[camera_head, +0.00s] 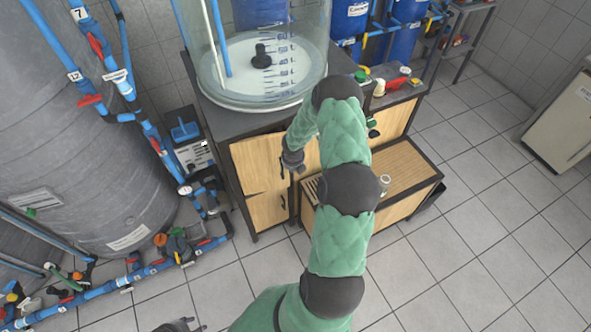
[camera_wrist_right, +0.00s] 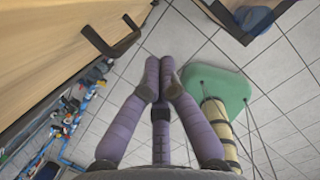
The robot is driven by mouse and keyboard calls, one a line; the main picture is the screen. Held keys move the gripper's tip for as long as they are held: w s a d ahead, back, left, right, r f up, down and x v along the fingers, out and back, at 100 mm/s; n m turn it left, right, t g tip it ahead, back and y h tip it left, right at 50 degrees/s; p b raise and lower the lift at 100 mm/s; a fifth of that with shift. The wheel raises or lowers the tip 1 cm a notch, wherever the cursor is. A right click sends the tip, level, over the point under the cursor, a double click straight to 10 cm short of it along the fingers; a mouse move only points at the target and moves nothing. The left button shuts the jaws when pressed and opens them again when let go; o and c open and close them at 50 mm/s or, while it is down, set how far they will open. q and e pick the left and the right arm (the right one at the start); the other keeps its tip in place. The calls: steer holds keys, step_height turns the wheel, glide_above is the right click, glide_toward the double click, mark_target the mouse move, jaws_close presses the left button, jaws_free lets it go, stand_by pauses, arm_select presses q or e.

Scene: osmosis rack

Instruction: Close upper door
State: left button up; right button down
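The upper door (camera_head: 258,165) is a light wood panel on the front of the dark-framed cabinet under the glass tank. Its angle is hard to judge; it looks slightly tilted against the frame. My right gripper (camera_head: 292,162) is beside the door's right edge, near a dark handle, and partly hides this area. In the right wrist view, my right gripper's purple-grey fingers (camera_wrist_right: 161,84) are close together with nothing visible between them. A wood panel with a black handle (camera_wrist_right: 110,40) shows beyond them, apart from the fingertips. Dark tips of my left gripper (camera_head: 180,325) show at the bottom edge.
A lower wood door (camera_head: 267,211) sits below the upper one. A low slatted wooden unit (camera_head: 408,168) juts out at the right. Blue pipes (camera_head: 150,130) and a large grey tank (camera_head: 75,150) stand at the left. The tiled floor (camera_head: 470,250) is clear at the right.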

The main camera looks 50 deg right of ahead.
steer(key=w+p+v, duration=0.1)
steer(key=p+v, duration=0.1)
steer(key=v, duration=0.5)
steer(key=w+a+f+m+t+y+b, duration=0.1)
steer(key=a+f+m+t+b, duration=0.4)
steer(key=m, duration=0.9)
steer(key=w+a+f+m+t+b, duration=0.1)
steer(key=a+f+m+t+b, duration=0.45)
steer(key=m, duration=0.95)
steer(key=s+d+f+m+g+h+b, duration=0.1)
steer(key=s+d+f+m+h+b, duration=0.25)
steer(key=m, duration=0.85)
steer(key=s+d+m+h+b, duration=0.2)
steer(key=s+m+h+b, duration=0.4)
steer(key=m, duration=0.5)
arm_select(q)
step_height(320, 180, down, 23)
steer(key=b, duration=0.4)
steer(key=shift+w+r+b, duration=0.15)
steer(key=shift+w+b, duration=0.2)
arm_select(e)
steer(key=w+d+f+y, duration=0.1)
steer(key=w+d+f, duration=0.2)
steer(key=w+d, duration=0.5)
steer(key=w, duration=0.3)
steer(key=shift+w+d, duration=0.3)
steer(key=shift+w, duration=0.1)
